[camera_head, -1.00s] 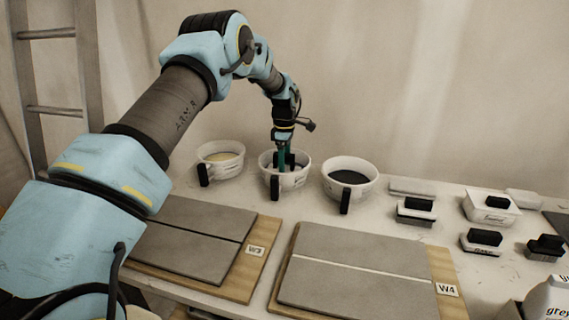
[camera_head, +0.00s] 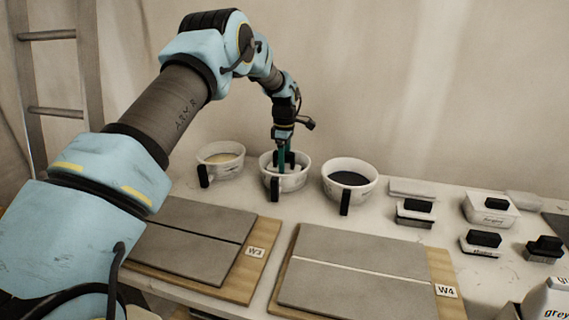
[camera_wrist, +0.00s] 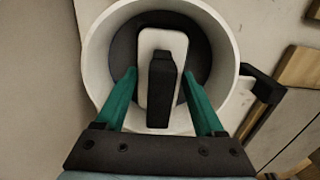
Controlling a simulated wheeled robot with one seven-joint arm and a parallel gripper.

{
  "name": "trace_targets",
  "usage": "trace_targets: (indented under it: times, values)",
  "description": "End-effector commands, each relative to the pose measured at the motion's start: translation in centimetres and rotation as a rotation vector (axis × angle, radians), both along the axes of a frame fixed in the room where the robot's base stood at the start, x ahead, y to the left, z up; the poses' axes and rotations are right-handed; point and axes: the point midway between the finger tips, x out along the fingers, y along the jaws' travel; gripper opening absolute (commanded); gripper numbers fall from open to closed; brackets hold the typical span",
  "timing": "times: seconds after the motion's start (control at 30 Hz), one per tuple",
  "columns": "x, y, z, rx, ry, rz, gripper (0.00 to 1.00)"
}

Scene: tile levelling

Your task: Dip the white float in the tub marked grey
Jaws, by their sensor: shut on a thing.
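The white float (camera_wrist: 147,42) has a black handle (camera_wrist: 161,95) on top. My gripper (camera_head: 284,162) points down into the middle tub (camera_head: 303,177) and is shut on the float, with its green fingers on either side in the wrist view. The float is inside the tub's rim, above or touching dark grey contents (camera_wrist: 126,50); which of these I cannot tell. The tub is white with a black handle at its front, and its lettering is too small to read. The float's underside is hidden.
A tub with cream contents (camera_head: 221,158) stands left and one with near-black contents (camera_head: 349,178) right. Tiled boards W3 (camera_head: 257,253) and W4 (camera_head: 446,291) lie in front.

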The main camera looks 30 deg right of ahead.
Motion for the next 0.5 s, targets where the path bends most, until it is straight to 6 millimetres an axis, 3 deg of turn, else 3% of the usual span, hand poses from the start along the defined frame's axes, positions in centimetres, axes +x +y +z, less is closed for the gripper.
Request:
trace_targets:
  times: [0.5]
  values:
    - [0.0, 0.0, 5.4, -0.001, -0.001, 0.0, 0.0]
